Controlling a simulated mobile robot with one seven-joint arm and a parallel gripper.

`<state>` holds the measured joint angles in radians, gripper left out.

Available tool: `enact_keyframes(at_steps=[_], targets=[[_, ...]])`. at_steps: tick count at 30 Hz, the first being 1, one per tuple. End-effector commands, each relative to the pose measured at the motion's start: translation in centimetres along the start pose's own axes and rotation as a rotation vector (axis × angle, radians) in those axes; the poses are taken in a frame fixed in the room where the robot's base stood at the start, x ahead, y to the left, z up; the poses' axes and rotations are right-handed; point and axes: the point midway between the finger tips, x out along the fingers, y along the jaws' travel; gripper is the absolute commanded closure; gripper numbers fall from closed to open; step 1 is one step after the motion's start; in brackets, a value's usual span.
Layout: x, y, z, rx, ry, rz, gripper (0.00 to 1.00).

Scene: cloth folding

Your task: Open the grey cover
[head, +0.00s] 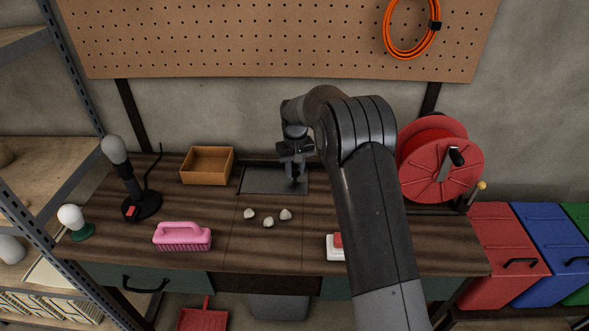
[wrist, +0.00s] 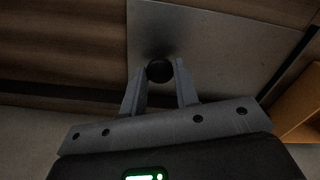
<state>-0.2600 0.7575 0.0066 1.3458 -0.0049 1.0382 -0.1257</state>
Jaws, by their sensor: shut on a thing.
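The grey cover (head: 256,180) is a flat panel set in the back middle of the wooden workbench. It lies flat, as far as I can see. A round dark knob (wrist: 159,71) sits on the cover in the wrist view. My gripper (head: 292,177) points down over the right part of the cover. In the wrist view my gripper (wrist: 160,75) has its two fingers on either side of the knob, shut on it. The cover (wrist: 205,35) fills the upper middle of that view. In the head view the knob is hidden by the gripper.
An open wooden box (head: 207,165) stands left of the cover. Several pale crumpled lumps (head: 268,222) lie in front of it. A pink brush (head: 182,236) is at front left, a black lamp-like stand (head: 140,204) behind it. A red reel (head: 437,160) stands at right.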

Motion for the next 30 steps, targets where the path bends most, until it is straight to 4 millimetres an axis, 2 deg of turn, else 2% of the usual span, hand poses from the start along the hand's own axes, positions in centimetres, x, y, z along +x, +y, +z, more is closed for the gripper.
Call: enact_keyframes(at_steps=[5, 15, 21, 24, 30], targets=[[-0.1, 2.2, 0.9, 0.004, 0.001, 0.001, 1.0], [-0.1, 10.6, 4.4, 0.007, 0.0, 0.001, 1.0], [-0.1, 14.9, 6.2, 0.005, 0.0, 0.001, 1.0], [-0.1, 16.4, 6.8, 0.004, 0.0, 0.001, 1.0], [-0.1, 18.1, 7.5, 0.002, 0.0, 0.001, 1.0]])
